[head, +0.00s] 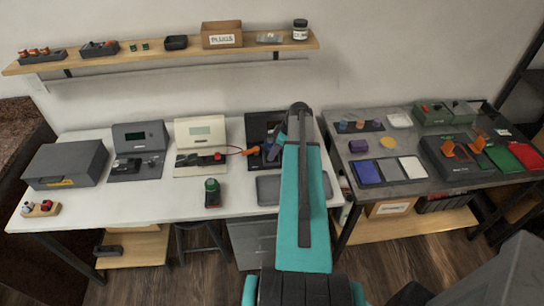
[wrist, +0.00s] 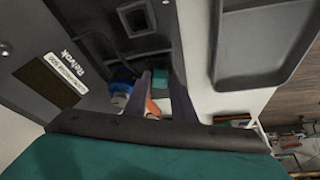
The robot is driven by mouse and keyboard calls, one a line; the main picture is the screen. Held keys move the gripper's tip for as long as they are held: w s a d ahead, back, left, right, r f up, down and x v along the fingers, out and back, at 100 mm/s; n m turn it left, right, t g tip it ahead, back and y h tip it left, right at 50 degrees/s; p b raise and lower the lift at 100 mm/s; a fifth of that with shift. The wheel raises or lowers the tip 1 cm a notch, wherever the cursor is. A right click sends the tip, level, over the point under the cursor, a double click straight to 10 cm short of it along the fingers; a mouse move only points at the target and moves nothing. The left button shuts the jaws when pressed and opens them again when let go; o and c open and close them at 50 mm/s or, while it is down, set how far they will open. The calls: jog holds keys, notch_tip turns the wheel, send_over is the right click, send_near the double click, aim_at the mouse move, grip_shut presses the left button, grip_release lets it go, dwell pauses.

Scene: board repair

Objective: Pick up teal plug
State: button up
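My gripper (wrist: 161,95) reaches down at the black device (wrist: 60,60) labelled Relvok in the wrist view. Its two dark fingers stand apart with a gap between them. A small teal block (wrist: 160,80), which may be the teal plug, shows beyond the fingers on the device and is partly hidden by them. An orange piece (wrist: 152,107) shows in the gap, nearer to me. A blue round part (wrist: 122,86) is just left of the left finger. I cannot tell whether a finger touches any of these. In the head view my arm covers much of the black device (head: 256,122).
A grey tray (wrist: 262,45) lies right of the device. In the head view, a cream meter (head: 199,130) with an orange lead stands left, and a green-topped part (head: 212,192) stands in front. A box marked PLUGS (head: 222,30) is on the shelf.

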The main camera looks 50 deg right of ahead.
grip_shut()
jog(key=shift+r, duration=0.15)
dwell(0.4)
jog(key=shift+r+b, duration=1.05)
jog(key=shift+r, duration=0.45)
jog(key=s+a+r+b, duration=0.1)
jog(key=s+a+b, duration=0.2)
jog(key=s, duration=1.2)
jog(key=shift+s+r+b, duration=0.35)
jog(key=shift+s+b, duration=0.05)
jog(key=shift+b, duration=0.6)
jog(key=shift+r+p, duration=0.35)
jog(key=shift+r, duration=0.25)
